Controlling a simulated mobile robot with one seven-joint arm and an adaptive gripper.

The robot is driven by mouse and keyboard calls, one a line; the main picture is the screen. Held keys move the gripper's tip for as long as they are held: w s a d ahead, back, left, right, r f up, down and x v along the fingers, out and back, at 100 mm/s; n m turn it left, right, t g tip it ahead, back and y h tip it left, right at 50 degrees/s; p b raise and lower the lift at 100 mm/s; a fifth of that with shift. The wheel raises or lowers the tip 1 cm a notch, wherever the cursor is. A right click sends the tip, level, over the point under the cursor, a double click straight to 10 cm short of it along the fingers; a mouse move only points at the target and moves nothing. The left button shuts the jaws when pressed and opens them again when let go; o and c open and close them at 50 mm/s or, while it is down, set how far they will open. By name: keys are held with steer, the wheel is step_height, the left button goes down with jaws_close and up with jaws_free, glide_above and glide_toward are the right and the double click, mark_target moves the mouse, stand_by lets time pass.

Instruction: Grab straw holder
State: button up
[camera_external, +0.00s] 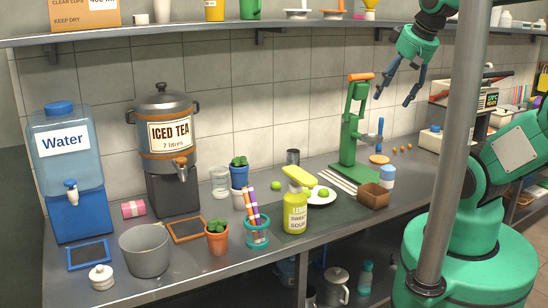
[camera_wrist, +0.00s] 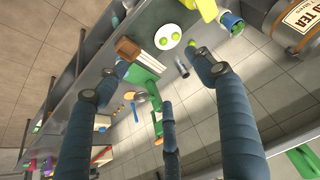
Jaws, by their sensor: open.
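The straw holder (camera_external: 257,235) is a teal cup with purple, orange and white straws. It stands upright near the front edge of the counter in the external view, between a terracotta plant pot (camera_external: 217,238) and the yellow soap bottle (camera_external: 295,210). I cannot make it out in the wrist view. My gripper (camera_external: 399,88) is open and empty, high above the counter at the right, well apart from the holder. Its dark fingers are spread in the wrist view (camera_wrist: 165,105).
A green press (camera_external: 352,135) stands below my gripper, with a plate (camera_external: 322,196) of limes and a brown box (camera_external: 373,196) nearby. A grey pot (camera_external: 146,250) and an iced tea dispenser (camera_external: 168,140) stand left. A shelf (camera_external: 200,32) runs above; a pole (camera_external: 459,130) rises in front.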

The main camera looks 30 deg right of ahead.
steer(key=shift+w, duration=0.1)
steer(key=w+a+f+m+g+p, duration=0.1)
steer(key=w+a, duration=0.1)
steer(key=w, duration=0.9)
steer(key=w+a+m+g+p, duration=0.1)
steer(key=w+a, duration=0.1)
steer(key=w, duration=1)
steer(key=w+a+f+m+g+p, duration=0.1)
steer(key=w+a+f, duration=0.1)
steer(key=w+f, duration=0.6)
steer(key=w+a+f+p, duration=0.15)
steer(key=w+f, duration=0.35)
steer(key=w, duration=0.5)
steer(key=w+d+f+n+g, duration=0.1)
steer(key=w+d+f, duration=0.1)
steer(key=w+f, duration=0.85)
steer(key=w+d+f+n+g, duration=0.1)
steer(key=w+d+f+n, duration=0.4)
steer(key=w+d, duration=0.6)
step_height(320, 180, down, 3)
steer(key=shift+w+d+r+n+g, duration=0.1)
steer(key=shift+w+d+n+g, duration=0.2)
steer(key=shift+d, duration=0.9)
